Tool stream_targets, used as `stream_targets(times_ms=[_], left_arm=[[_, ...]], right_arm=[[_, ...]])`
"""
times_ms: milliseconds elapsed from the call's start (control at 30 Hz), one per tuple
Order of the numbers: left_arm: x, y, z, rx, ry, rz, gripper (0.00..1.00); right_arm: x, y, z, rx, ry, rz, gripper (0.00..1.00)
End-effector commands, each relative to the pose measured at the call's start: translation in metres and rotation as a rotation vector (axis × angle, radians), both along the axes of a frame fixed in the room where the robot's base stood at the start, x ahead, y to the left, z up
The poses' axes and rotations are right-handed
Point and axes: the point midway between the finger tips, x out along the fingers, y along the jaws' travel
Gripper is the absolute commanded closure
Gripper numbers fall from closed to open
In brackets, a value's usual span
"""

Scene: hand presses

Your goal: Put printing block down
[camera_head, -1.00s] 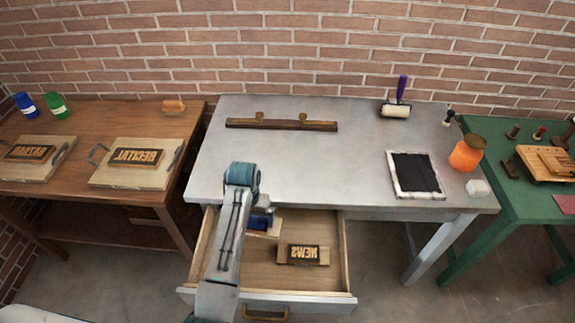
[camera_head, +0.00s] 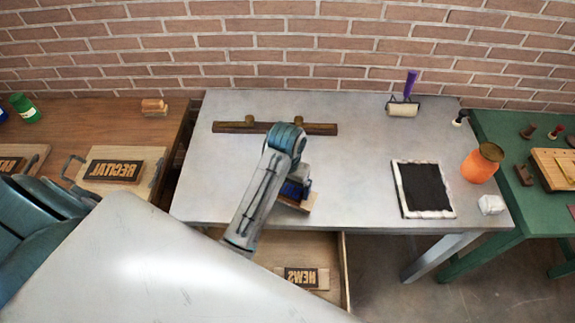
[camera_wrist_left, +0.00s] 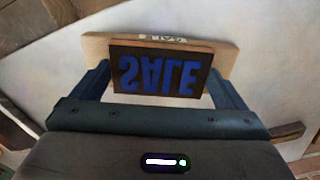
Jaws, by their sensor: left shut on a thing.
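My left gripper (camera_head: 297,189) is shut on a printing block (camera_head: 306,204), over the front middle of the grey metal table (camera_head: 350,140). In the left wrist view the gripper's fingers (camera_wrist_left: 160,82) clasp the block's two sides. The block (camera_wrist_left: 158,76) has a pale wooden base and a dark face with mirrored blue letters reading SALE. In the head view my arm and gripper hide most of it. I cannot tell whether its underside touches the table. My right gripper is not in view.
A NEWS block (camera_head: 302,278) lies in the open drawer (camera_head: 344,270) below. A wooden rail (camera_head: 228,127) lies at the table's back. An inking pad (camera_head: 424,190), roller (camera_head: 403,108), orange jar (camera_head: 482,162) and white lump (camera_head: 491,204) are at right. The table's centre-right is bare.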

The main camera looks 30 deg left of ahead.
Motion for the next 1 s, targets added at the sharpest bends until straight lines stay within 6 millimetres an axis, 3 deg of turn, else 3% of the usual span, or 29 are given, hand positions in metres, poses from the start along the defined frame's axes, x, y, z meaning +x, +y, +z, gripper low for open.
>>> stream_targets(times_ms=[200,367,567,800,1000], left_arm=[[0.052,0.028,0.0,0.002,0.002,0.0,0.34],[0.074,0.039,-0.004,-0.001,0.001,0.0,0.34],[0.088,0.047,-0.006,0.0,0.0,0.001,0.34],[0.086,0.046,-0.039,-0.001,0.003,0.0,0.34],[0.087,0.045,-0.044,-0.001,0.0,0.0,0.34]], right_arm=[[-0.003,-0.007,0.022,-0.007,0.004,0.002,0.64],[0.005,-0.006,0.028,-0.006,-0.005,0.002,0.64],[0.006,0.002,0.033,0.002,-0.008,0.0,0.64],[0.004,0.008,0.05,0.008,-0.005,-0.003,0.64],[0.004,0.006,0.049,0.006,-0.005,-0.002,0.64]])
